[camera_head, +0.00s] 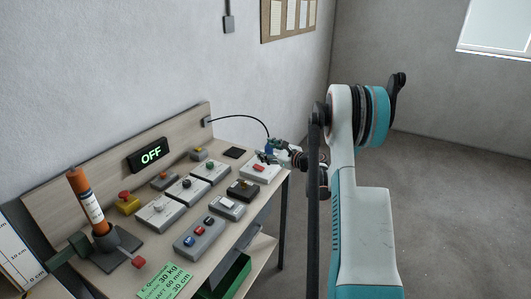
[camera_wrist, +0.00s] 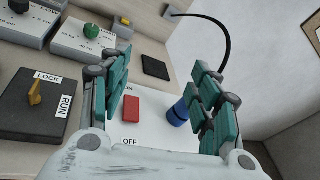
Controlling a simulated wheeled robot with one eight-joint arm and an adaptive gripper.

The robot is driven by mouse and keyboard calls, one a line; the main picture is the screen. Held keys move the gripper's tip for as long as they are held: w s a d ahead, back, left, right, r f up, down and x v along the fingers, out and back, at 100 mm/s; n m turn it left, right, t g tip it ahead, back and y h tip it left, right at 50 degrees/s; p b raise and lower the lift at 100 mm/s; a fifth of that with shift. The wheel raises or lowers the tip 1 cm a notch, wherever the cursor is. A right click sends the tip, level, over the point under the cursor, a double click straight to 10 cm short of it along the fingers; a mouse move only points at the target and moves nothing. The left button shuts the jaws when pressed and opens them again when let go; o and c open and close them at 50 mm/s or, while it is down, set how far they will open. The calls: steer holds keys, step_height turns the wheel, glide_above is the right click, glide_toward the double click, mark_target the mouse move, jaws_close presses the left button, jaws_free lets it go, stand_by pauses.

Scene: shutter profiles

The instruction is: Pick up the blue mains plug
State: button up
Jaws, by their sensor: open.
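The blue mains plug (camera_wrist: 178,113) shows in the wrist view as a short blue cylinder between my fingers, close to the right finger. In the head view it is a small blue patch (camera_head: 269,146) partly hidden by my gripper. A black cable (camera_wrist: 222,28) arcs from the backboard and passes out of sight behind the right finger, near the plug. My gripper (camera_wrist: 155,88) is open, its teal-padded fingers on either side of the plug and a red switch. In the head view my gripper (camera_head: 275,157) is at the bench's far right end. Contact with the plug cannot be told.
A white box (camera_wrist: 150,133) with a red ON/OFF switch (camera_wrist: 128,109) lies below my fingers. A black LOCK/RUN box (camera_wrist: 35,108) stands to the left. Several button boxes, an OFF display (camera_head: 150,154) and an orange cylinder (camera_head: 88,200) occupy the bench. Open floor lies right.

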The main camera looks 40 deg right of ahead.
mark_target(272, 150)
steer(key=s+d+f+m+t+h, duration=0.2)
steer(key=s+d+f+m, duration=0.3)
steer(key=d+f, duration=0.4)
steer(key=w, duration=0.2)
steer(key=w+b, duration=0.1)
steer(key=w, duration=0.2)
steer(key=w+d+r+b, duration=0.1)
steer(key=w, duration=0.2)
steer(key=shift+w+d, duration=0.1)
steer(key=shift+w, duration=0.15)
steer(key=w, duration=0.1)
steer(key=w+b, duration=0.1)
steer(key=w, duration=0.1)
steer(key=w+a, duration=0.1)
steer(key=w, duration=0.1)
steer(key=shift+w+d+r+b, duration=0.1)
steer(key=shift+w+b, duration=0.2)
steer(key=c, duration=1.1)
